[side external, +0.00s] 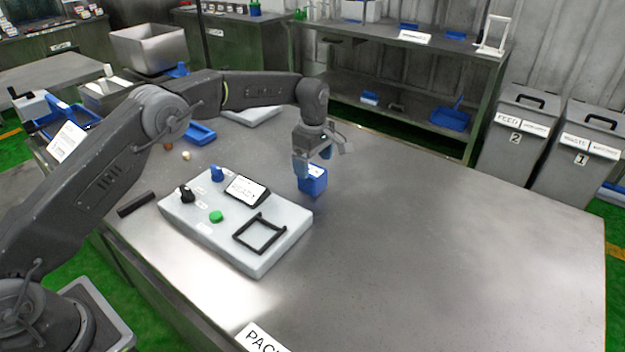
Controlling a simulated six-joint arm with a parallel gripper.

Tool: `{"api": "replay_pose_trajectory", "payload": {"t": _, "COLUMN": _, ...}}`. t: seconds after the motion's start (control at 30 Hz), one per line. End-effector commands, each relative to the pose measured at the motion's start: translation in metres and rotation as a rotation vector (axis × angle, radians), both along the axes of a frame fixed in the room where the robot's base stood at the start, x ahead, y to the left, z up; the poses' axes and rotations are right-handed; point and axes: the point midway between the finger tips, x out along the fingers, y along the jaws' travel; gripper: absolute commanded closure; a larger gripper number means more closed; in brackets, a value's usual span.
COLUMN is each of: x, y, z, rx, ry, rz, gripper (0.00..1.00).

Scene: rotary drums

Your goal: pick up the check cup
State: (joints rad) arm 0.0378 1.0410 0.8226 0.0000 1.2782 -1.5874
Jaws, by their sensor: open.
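A small blue square cup (314,184), which I take to be the check cup, is on the bare metal table just behind the right end of the grey control panel. My gripper (314,161) points down directly over the cup, with its fingers open. One finger comes down at the cup's left side and the other is near its back right. I cannot tell whether the fingers touch the cup or whether it rests fully on the table.
The control panel (190,214) has knobs, a green button, a small screen and a black square frame (260,233). A blue tray (200,133) and two small balls lie at the back left. The table's right side is clear. Two grey bins (515,133) stand beyond it.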

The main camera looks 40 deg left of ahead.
Motion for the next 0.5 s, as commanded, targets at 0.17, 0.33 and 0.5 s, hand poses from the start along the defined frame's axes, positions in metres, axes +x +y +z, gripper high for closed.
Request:
{"api": "replay_pose_trajectory", "payload": {"t": 0.17, "x": -0.001, "y": 0.001, "z": -0.012, "rx": 0.000, "ry": 0.002, "rz": 0.000, "gripper": 0.08}}
{"api": "replay_pose_trajectory", "payload": {"t": 0.33, "x": -0.003, "y": 0.002, "z": -0.038, "rx": 0.000, "ry": 0.003, "rz": 0.000, "gripper": 0.08}}
{"api": "replay_pose_trajectory", "payload": {"t": 0.5, "x": -0.003, "y": 0.002, "z": -0.054, "rx": 0.000, "ry": 0.000, "rz": -0.001, "gripper": 0.08}}
